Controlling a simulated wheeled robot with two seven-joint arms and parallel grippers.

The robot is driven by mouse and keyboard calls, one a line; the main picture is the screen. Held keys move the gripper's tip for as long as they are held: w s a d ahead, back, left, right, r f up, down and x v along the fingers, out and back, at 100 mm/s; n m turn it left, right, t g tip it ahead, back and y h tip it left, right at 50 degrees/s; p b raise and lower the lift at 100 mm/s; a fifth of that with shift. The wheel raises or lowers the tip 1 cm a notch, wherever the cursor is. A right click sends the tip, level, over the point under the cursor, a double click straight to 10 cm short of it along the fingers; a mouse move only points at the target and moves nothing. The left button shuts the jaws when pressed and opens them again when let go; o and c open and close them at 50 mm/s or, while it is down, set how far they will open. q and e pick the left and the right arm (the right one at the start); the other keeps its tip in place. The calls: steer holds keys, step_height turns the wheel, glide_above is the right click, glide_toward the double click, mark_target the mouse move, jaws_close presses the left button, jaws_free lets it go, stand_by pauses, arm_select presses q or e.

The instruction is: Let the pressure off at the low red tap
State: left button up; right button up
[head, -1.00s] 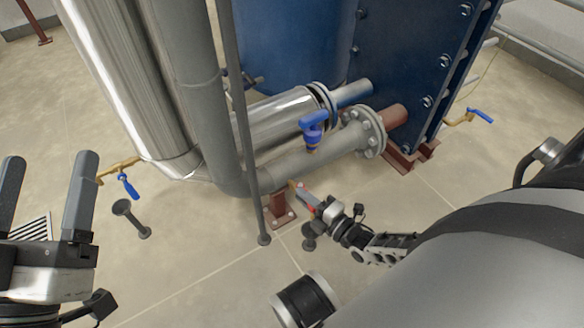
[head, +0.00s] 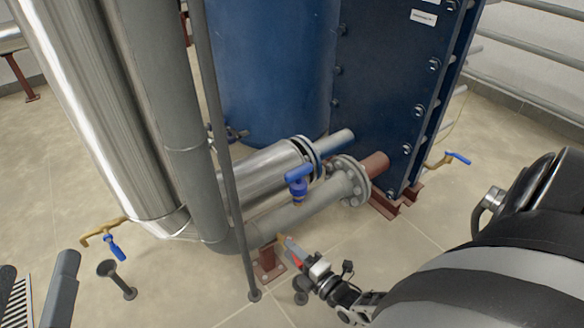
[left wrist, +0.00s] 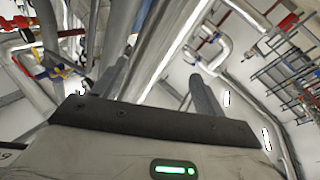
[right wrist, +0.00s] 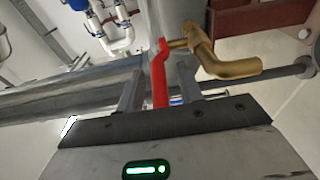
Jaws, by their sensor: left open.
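The low red tap has a red lever (right wrist: 160,78) on a brass body (right wrist: 215,58), seen close in the right wrist view. In the head view its red lever (head: 295,259) shows small, below the grey horizontal pipe near the floor. My right gripper (right wrist: 160,92) is around the lever, one finger on each side. Narrow gaps show between the lever and both fingers, so it is open. My left gripper (head: 36,288) is open and empty at the lower left of the head view, far from the tap.
A blue-handled valve (head: 298,188) stands on the grey pipe (head: 310,208). Another blue-handled tap (head: 115,247) is at the left and one (head: 456,158) at the right. A thin grey post (head: 232,170) and a red-brown pipe support (head: 268,264) stand near my right gripper.

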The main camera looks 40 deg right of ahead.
arm_select(q)
steer(key=f+g, duration=0.1)
steer(key=s+f+n+p, duration=0.1)
steer(key=s+f+n+g+y, duration=0.1)
steer(key=shift+d+f+g+p, duration=0.3)
steer(key=shift+d+f+p, duration=0.05)
steer(key=shift+p, duration=0.05)
arm_select(e)
steer(key=s, duration=1.1)
steer(key=shift+s+d, duration=0.25)
steer(key=shift+s, duration=0.05)
steer(key=shift+c, duration=0.3)
